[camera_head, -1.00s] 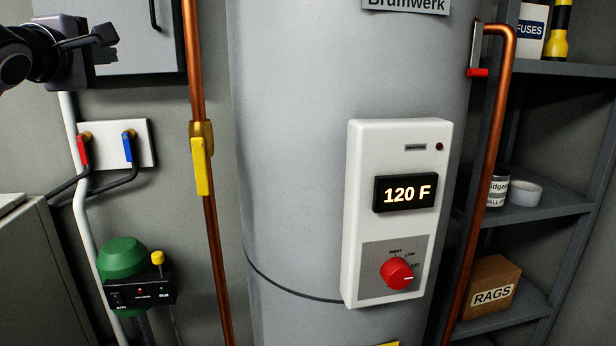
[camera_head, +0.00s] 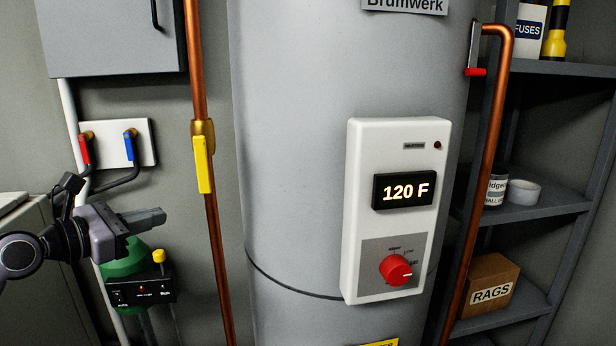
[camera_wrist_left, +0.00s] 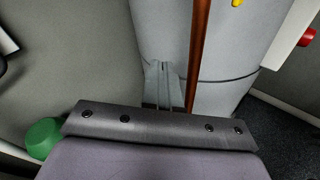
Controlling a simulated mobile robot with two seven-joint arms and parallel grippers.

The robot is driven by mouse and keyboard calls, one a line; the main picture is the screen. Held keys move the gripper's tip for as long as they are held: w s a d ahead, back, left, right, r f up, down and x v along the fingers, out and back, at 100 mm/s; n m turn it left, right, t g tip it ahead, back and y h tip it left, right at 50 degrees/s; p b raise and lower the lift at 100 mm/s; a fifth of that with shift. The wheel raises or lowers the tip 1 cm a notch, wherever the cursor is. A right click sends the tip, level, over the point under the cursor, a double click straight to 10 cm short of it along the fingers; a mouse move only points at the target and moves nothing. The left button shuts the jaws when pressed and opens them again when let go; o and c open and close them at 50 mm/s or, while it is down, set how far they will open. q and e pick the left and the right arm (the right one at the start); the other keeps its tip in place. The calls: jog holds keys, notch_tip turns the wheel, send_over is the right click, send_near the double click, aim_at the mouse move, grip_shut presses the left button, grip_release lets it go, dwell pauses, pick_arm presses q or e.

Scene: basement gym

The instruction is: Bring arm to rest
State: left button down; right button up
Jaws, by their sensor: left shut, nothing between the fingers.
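My left gripper (camera_head: 160,217) is at the left of the head view, in front of the green-topped device. Its fingers are together and hold nothing. They point right, toward the copper pipe, and look apart from it. In the left wrist view the closed fingers (camera_wrist_left: 164,88) show against the grey tank, beside the copper pipe. My right gripper is not in view.
The grey tank (camera_head: 290,150) carries a white control panel (camera_head: 360,220) with a red dial (camera_head: 396,269) and a display reading 120 F. A copper pipe (camera_head: 212,240) with a yellow lever (camera_head: 203,165) stands left of it. Shelves (camera_head: 530,215) are at right. A green-topped device (camera_head: 125,265) is low left.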

pick_arm(q)
jog(key=s+a+f+n+g+y, duration=0.2)
jog(key=s+a+f+n+y, duration=0.1)
jog(key=s+f+n, duration=0.8)
jog(key=s+a+f+n+g+y, duration=0.1)
jog(key=s+a+f+n+y, duration=0.1)
jog(key=s+f+n, duration=0.9)
jog(key=s+a+f+n+g+y, duration=0.25)
jog(key=s+f+n, duration=0.45)
jog(key=f+n, duration=0.75)
jog(key=d+f+n+t, duration=0.25)
jog(key=d+n, duration=0.45)
jog(key=d, duration=0.8)
notch_tip(320, 180, up, 8)
jog(key=p, duration=0.8)
jog(key=shift+s+f, duration=0.25)
jog(key=shift+s, duration=0.1)
jog(key=shift+a, duration=0.1)
jog(key=c, duration=1.8)
grip_release()
